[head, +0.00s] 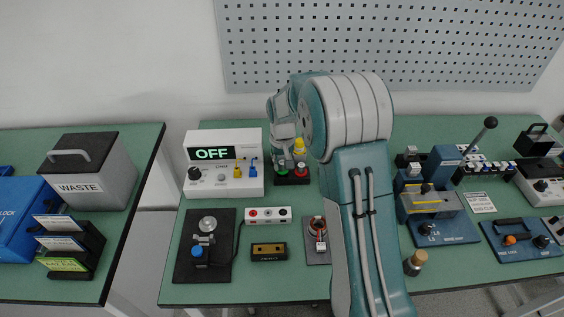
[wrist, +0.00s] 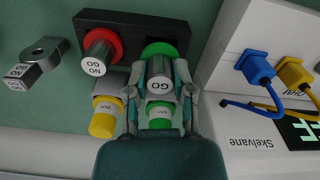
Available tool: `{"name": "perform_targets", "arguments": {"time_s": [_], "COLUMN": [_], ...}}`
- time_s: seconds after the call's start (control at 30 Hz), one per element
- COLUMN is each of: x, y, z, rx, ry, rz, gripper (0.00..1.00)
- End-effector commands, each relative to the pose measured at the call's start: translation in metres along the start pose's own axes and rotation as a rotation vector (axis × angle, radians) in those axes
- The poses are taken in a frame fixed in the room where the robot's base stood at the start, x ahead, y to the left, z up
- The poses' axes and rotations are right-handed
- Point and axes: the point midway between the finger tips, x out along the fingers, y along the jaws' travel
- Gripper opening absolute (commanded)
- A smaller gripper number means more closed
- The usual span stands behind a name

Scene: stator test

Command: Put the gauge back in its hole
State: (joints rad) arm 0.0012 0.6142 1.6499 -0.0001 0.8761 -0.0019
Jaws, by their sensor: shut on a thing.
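My gripper (wrist: 160,82) is shut on the grey cylindrical gauge marked GO (wrist: 159,84), which shows between its fingers in the wrist view. The gauge is over or in the green-ringed place (wrist: 158,48) of a black holder (head: 292,181); I cannot tell how deep it sits. A second grey gauge marked NO GO (wrist: 96,62) stands at the red ring (wrist: 112,40) beside it. In the head view my gripper (head: 284,140) is just above the holder, partly hidden by my arm.
A yellow-topped cylinder (wrist: 104,120) and a green-topped one (wrist: 160,117) are close to my fingers. A white meter reading OFF (head: 224,180) with yellow and blue plugs stands left of the holder. A grey GO/NO GO piece (wrist: 40,62) lies on the green bench.

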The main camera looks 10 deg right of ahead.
Motion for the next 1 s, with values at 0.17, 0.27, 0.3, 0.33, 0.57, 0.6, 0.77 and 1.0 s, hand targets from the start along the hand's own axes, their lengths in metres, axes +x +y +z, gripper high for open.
{"name": "perform_targets", "arguments": {"time_s": [0.17,0.27,0.3,0.33,0.57,0.6,0.77,1.0], "x": [0.003,0.003,0.003,0.003,0.009,0.01,0.012,0.012], "y": [0.0,0.0,0.0,0.0,0.0,0.0,0.0,0.0], "z": [0.0,0.0,0.0,0.0,0.0,0.0,0.0,0.0], "rx": [0.0,0.0,0.0,0.0,0.0,0.0,0.0,0.0], "ry": [0.0,0.0,0.0,0.0,-0.002,-0.002,0.0,0.0], "rz": [0.0,0.0,0.0,0.0,0.0,0.0,0.0,0.0], "gripper": [0.0,0.0,0.0,0.0,0.0,0.0,0.0,0.71]}}
